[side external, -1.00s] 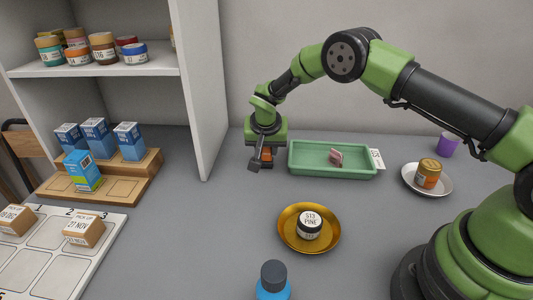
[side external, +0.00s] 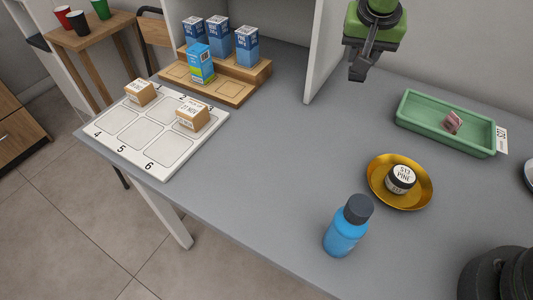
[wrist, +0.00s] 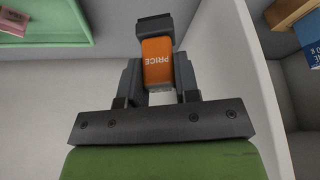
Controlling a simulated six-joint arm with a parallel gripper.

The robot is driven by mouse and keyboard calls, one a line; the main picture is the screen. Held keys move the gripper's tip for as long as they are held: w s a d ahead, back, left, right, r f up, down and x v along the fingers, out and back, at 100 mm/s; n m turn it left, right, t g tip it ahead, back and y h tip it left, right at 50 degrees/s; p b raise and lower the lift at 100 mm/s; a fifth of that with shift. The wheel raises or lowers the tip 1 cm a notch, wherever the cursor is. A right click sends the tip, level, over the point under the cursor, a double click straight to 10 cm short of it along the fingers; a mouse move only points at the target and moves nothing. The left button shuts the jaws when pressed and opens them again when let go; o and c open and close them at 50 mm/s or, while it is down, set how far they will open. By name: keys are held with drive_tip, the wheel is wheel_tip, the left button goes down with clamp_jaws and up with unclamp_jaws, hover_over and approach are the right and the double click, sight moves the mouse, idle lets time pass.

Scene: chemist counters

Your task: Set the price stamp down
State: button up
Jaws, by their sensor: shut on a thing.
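My gripper (side external: 358,72) hangs at the top of the side view, left of the green tray and close to the white shelf panel. In the wrist view, its two dark fingers are shut on the price stamp (wrist: 158,62), an orange block marked PRICE with a dark end piece. The stamp is hidden in the side view behind the fingers. The wrist view shows grey counter beyond the stamp; its height above the counter is hard to tell.
The green tray (side external: 403,117) holds a pink block (side external: 453,121). A gold dish (side external: 375,178) bears a labelled jar (side external: 400,178). A blue bottle (side external: 346,228) stands at front. Blue boxes (side external: 247,44) stand on a wooden step. The white panel (side external: 322,55) is close by. Mid-counter is clear.

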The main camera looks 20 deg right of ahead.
drive_tip(key=s+a+n+y, duration=0.2)
drive_tip(key=s+a+n, duration=0.3)
drive_tip(key=a, duration=0.6)
drive_tip(key=s+a+n+y, duration=0.2)
drive_tip(key=s+a+n, duration=0.3)
drive_tip(key=a, duration=0.7)
drive_tip(key=f, duration=0.9)
drive_tip(key=shift+s+a+f, duration=0.1)
drive_tip(key=shift+s+a, duration=0.05)
drive_tip(key=shift+s, duration=0.25)
drive_tip(key=shift+f, duration=0.25)
drive_tip(key=shift+f, duration=0.15)
drive_tip(key=o, duration=1)
